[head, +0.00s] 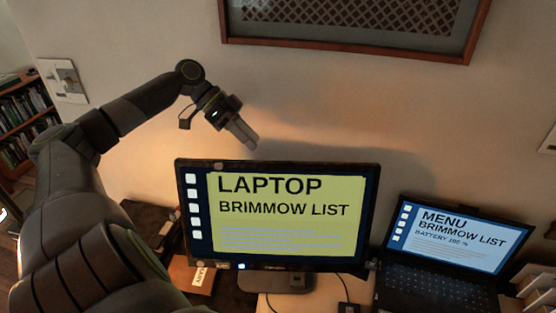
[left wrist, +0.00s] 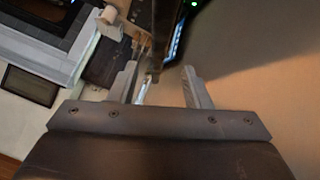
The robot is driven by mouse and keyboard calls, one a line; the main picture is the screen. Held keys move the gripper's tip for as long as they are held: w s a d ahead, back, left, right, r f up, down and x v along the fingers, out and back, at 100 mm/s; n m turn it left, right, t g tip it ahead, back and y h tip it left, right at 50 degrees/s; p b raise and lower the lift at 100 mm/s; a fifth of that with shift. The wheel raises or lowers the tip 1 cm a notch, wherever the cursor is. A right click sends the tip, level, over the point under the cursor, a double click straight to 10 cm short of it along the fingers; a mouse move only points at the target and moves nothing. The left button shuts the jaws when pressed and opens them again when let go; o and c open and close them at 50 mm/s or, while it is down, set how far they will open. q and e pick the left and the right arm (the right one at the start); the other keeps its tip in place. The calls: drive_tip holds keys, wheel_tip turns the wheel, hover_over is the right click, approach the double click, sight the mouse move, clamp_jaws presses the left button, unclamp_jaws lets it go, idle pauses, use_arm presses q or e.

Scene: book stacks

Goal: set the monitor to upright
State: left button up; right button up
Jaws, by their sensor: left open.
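The monitor (head: 285,228) stands on its dark stand (head: 275,282) on the desk, with its lit yellow screen facing me. Its exact tilt is hard to judge. My left gripper (head: 247,141) is above and behind the monitor's top edge, pointing down, and appears empty. In the left wrist view the two fingers of my left gripper (left wrist: 160,88) are apart, and the dark edge of the monitor (left wrist: 164,35) shows beyond and between them. I cannot tell whether a finger touches it. My right gripper is not in view.
An open laptop (head: 455,240) stands right of the monitor. A brown box with a white label (head: 197,277) lies at the lower left of the monitor. A framed picture (head: 350,28) hangs on the wall behind. A bookshelf (head: 22,115) stands far left.

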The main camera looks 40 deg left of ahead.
sight(275, 161)
use_arm(q)
drive_tip(key=p+x, duration=0.1)
drive_tip(key=x, duration=0.3)
drive_tip(key=shift+d+r, duration=0.1)
drive_tip(key=shift+d, duration=0.1)
drive_tip(key=p+x, duration=0.1)
drive_tip(key=x, duration=0.3)
drive_tip(key=shift+p+x, duration=0.4)
drive_tip(key=shift+x, duration=0.5)
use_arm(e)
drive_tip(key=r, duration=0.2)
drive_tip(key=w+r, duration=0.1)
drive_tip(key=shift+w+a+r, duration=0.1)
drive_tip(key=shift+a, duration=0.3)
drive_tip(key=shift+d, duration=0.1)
use_arm(q)
drive_tip(key=shift+a, duration=0.1)
drive_tip(key=shift+c, duration=0.6)
clamp_jaws()
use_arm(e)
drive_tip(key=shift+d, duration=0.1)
